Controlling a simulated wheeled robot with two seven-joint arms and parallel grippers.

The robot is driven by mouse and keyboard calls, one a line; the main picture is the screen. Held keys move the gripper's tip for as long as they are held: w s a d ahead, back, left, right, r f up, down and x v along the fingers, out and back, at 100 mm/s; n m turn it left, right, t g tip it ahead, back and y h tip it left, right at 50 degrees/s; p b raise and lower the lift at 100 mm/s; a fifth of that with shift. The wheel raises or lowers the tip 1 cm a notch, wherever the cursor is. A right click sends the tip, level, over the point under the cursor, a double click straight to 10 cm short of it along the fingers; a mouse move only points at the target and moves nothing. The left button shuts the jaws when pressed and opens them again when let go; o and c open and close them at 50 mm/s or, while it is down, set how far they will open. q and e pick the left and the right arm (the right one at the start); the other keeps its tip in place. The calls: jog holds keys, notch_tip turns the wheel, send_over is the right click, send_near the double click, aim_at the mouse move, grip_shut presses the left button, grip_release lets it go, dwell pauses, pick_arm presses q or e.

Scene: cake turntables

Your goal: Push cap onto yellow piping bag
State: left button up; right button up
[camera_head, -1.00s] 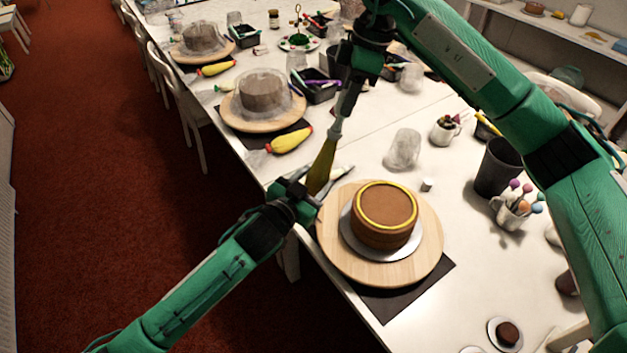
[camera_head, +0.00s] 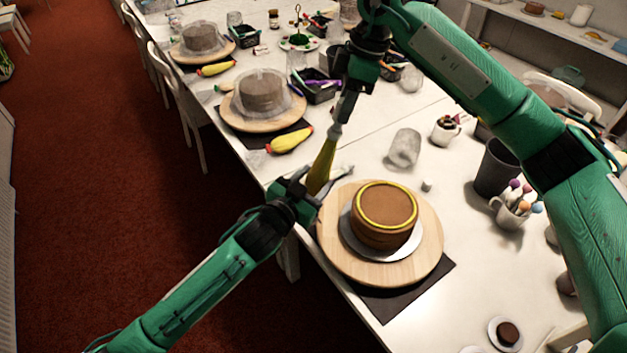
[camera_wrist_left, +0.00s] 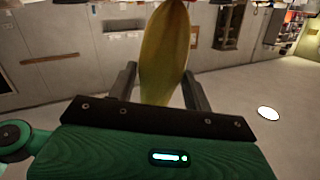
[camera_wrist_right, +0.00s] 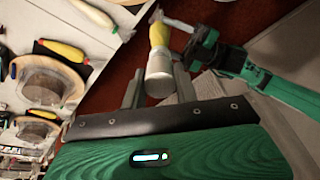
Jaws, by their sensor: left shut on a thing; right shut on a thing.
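The yellow piping bag (camera_head: 321,168) stands steeply tilted above the near left edge of the table. My left gripper (camera_head: 309,190) is shut on its lower part; the left wrist view shows the bag (camera_wrist_left: 165,55) between the two fingers. My right gripper (camera_head: 342,112) is above it, shut on a pale cylindrical cap (camera_head: 336,131). In the right wrist view the cap (camera_wrist_right: 158,75) lies between the fingers, in line with the upper end of the bag (camera_wrist_right: 158,34). Cap and bag appear to meet; how far the cap covers the tip cannot be told.
A brown cake with a yellow ring (camera_head: 386,214) sits on a wooden turntable (camera_head: 335,255) just right of my left gripper. Another yellow bag (camera_head: 290,140) lies behind.

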jog(key=shift+x, duration=1.25)
dwell(0.8)
jog(key=o, duration=0.9)
jog(key=v, duration=1.2)
